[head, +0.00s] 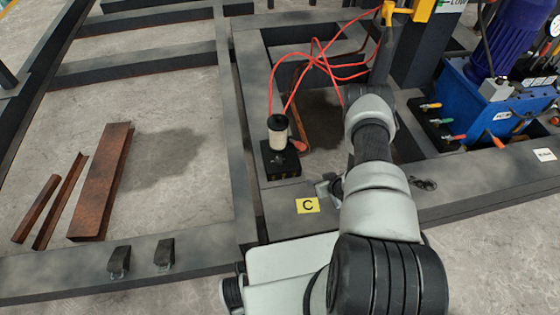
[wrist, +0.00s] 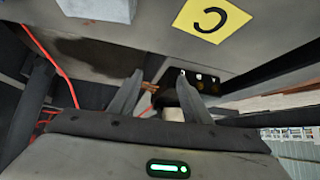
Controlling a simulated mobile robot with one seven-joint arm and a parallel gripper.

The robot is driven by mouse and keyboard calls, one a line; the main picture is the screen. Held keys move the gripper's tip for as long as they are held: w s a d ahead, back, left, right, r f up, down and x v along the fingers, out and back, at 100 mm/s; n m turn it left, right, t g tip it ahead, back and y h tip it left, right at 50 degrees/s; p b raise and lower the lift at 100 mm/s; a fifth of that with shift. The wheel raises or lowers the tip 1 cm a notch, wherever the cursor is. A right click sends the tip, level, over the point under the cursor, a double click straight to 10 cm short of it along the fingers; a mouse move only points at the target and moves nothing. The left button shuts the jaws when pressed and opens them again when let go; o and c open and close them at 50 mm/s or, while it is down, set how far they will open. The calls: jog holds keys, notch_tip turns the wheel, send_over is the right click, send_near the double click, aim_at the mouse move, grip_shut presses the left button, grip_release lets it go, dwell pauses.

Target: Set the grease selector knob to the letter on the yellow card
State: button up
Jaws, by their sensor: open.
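The yellow card (head: 308,205) with a black letter C lies flat on the dark steel frame. It shows upside down at the top of the wrist view (wrist: 212,19). Behind it in the head view stands the grease unit, a black box (head: 282,168) with a cream, black-capped reservoir (head: 278,136). A small red-orange part (head: 298,146) sits beside the reservoir; I cannot tell what it is. The selector knob and its setting cannot be made out. My gripper (wrist: 160,76) is open, with nothing visible held. The black box (wrist: 205,80) shows beyond its right finger.
Red hoses (head: 318,55) loop from the grease unit to a yellow bracket (head: 408,10). A blue hydraulic unit (head: 465,105) with coloured-handled levers stands at right. Rusty steel pieces (head: 102,180) lie on the floor at left. Dark beams (head: 232,130) surround the unit.

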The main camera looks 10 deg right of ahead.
jog(key=s+a+r+n+t+y, duration=0.2)
jog(key=s+a+r+t+y, duration=0.15)
jog(key=a+r, duration=0.3)
jog(key=b, duration=0.5)
send_near(279, 161)
jog(key=shift+t+h, duration=0.25)
jog(key=x, duration=0.9)
jog(key=shift+s+a, duration=0.1)
jog(key=shift+s, duration=0.05)
jog(key=c, duration=1)
jog(key=shift+c, duration=0.2)
